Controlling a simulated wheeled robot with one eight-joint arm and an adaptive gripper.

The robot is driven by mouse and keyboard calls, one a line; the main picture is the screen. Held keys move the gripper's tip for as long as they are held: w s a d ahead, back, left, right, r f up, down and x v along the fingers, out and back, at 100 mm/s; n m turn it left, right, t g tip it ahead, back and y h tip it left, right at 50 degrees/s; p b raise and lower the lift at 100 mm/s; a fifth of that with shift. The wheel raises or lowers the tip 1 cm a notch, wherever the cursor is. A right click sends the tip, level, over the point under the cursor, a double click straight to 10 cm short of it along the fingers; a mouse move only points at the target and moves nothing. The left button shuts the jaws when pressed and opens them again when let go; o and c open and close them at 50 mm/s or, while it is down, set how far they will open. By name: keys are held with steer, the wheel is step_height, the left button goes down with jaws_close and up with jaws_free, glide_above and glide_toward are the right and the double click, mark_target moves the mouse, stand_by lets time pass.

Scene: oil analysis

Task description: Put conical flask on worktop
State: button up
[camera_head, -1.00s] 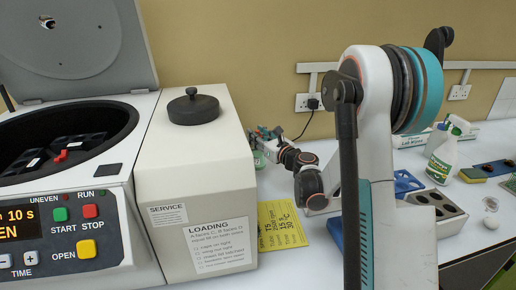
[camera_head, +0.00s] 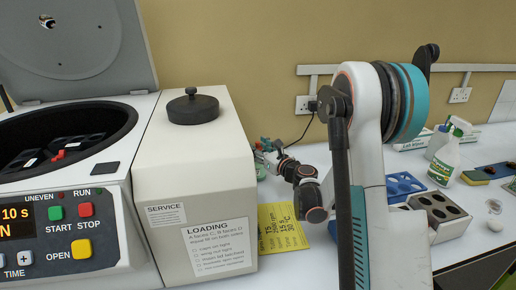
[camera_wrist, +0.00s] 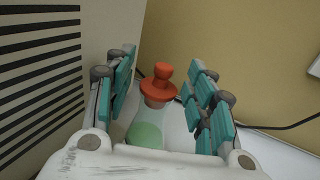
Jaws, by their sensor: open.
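The conical flask (camera_wrist: 147,130) is clear with green liquid low inside and an orange stopper (camera_wrist: 158,85). In the wrist view it stands between the two teal-padded fingers of my gripper (camera_wrist: 165,95). The fingers are open, with a visible gap on each side of the stopper. The front of my gripper hides part of the flask's base. In the head view my gripper (camera_head: 266,149) is behind the right side of the centrifuge, and only a sliver of the flask shows below it. The worktop (camera_head: 488,232) is white.
The beige centrifuge housing (camera_head: 195,160) stands close to the left of my gripper. A yellow card (camera_head: 280,229), a grey holed block (camera_head: 437,212), a blue rack (camera_head: 402,184) and a spray bottle (camera_head: 445,160) are to the right. A black cable (camera_head: 301,132) runs from a wall socket.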

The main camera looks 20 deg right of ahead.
steer(key=shift+r, duration=0.15)
steer(key=s+d+p, duration=0.2)
steer(key=s, duration=0.9)
steer(key=shift+s+d+p, duration=0.15)
steer(key=shift+s+p, duration=0.25)
steer(key=shift+s, duration=0.1)
